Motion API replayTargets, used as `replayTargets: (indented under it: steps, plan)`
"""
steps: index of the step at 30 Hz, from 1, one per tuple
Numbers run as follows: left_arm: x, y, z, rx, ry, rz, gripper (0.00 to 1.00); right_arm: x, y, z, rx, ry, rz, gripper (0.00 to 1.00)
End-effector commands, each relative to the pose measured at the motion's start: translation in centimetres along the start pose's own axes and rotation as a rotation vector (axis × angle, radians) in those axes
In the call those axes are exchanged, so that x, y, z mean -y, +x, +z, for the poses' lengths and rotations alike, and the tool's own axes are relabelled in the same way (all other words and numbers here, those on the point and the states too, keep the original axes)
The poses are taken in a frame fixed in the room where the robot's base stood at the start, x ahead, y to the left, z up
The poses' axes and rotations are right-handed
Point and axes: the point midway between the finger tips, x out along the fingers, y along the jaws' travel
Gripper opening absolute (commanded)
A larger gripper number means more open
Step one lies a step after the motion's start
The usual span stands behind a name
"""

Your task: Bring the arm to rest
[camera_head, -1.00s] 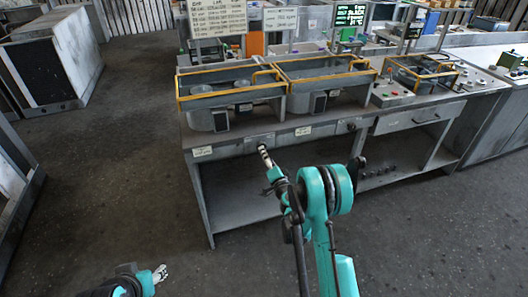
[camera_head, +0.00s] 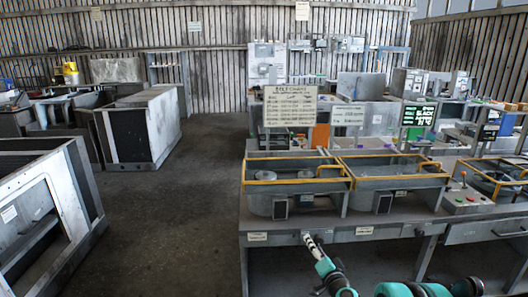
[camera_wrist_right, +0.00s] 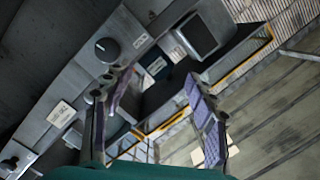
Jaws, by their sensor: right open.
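My right gripper (camera_head: 312,243) shows at the bottom of the head view, in front of the front edge of the workbench (camera_head: 385,234). It is seen small and nearly end-on there. In the right wrist view its two purple-padded fingers (camera_wrist_right: 163,100) are spread apart with nothing between them. Behind them the wrist view shows the bench, seen tilted, with a dark knob (camera_wrist_right: 107,49) and labels. My teal right arm (camera_head: 415,289) is cut off by the lower edge of the head view. My left gripper is out of view.
Two yellow-railed trays (camera_head: 295,182) (camera_head: 390,178) stand on the bench, with a control box (camera_head: 465,200) to their right. A sign (camera_head: 290,106) stands behind. Grey cabinets (camera_head: 140,130) stand at the left. The floor (camera_head: 185,215) between them and the bench is clear.

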Motion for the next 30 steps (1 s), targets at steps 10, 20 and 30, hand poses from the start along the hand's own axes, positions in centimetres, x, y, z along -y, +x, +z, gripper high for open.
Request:
replayTargets:
  steps: [10, 20, 30]
  plan:
    - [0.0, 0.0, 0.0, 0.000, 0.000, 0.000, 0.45, 9.9, -10.0, 3.0, 0.316, -0.310, 0.087, 0.57]
    - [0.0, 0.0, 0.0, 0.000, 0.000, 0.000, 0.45, 9.5, -24.7, 6.4, 0.577, -0.582, 0.295, 0.57]
    - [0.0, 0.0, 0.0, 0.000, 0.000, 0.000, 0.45, 4.8, -36.2, 7.4, 0.713, -0.769, 0.520, 0.57]
